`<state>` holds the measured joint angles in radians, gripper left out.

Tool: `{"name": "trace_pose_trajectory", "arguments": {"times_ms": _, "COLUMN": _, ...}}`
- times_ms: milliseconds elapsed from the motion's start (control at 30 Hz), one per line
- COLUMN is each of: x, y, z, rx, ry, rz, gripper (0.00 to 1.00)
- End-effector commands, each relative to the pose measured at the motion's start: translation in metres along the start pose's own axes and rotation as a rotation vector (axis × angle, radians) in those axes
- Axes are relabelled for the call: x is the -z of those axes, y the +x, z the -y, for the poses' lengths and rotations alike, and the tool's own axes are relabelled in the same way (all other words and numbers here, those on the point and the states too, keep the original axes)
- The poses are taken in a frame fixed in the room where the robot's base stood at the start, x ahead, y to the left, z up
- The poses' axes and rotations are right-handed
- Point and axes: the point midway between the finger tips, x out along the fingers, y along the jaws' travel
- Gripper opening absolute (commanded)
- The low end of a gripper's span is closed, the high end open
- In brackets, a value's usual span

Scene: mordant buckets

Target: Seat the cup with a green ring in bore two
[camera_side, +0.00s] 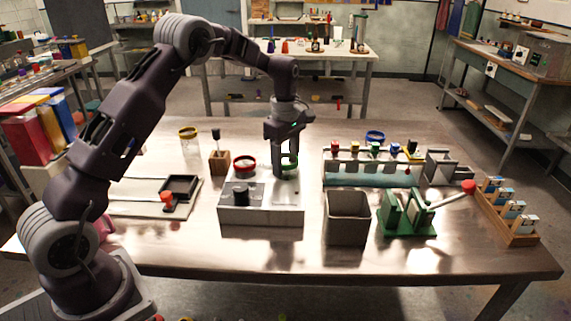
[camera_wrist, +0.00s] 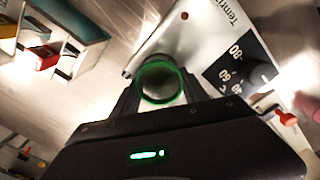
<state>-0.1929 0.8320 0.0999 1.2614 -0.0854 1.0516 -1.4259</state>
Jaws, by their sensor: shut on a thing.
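The cup with a green ring (camera_wrist: 161,68) is between my gripper's fingers, with its round mouth facing the wrist camera. In the side view the green ring (camera_side: 290,167) shows at my gripper (camera_side: 287,168), which is shut on the cup over the back right of a pale metal block with a dark dial (camera_side: 240,195). The block's lettered top also shows in the wrist view (camera_wrist: 197,45). I cannot tell whether the cup's bottom is in a bore or above it. The bore numbers are not readable.
A red-ringed cup (camera_side: 245,163) is at the block's back left. Yellow-ringed (camera_side: 188,133) and blue-ringed (camera_side: 375,136) cups stand farther back.

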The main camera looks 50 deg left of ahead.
Motion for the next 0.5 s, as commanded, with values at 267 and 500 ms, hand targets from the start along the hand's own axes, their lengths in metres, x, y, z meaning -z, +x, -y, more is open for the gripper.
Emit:
{"name": "trace_pose_trajectory", "arguments": {"times_ms": 267, "x": 0.0001, "y": 0.0063, "z": 0.0, "rx": -0.001, "ry": 0.0, "rz": 0.0, "gripper": 0.01}}
{"name": "trace_pose_trajectory", "arguments": {"times_ms": 500, "x": -0.0003, "y": 0.0117, "z": 0.0003, "rx": 0.001, "ry": 0.0, "rz": 0.0, "gripper": 0.01}}
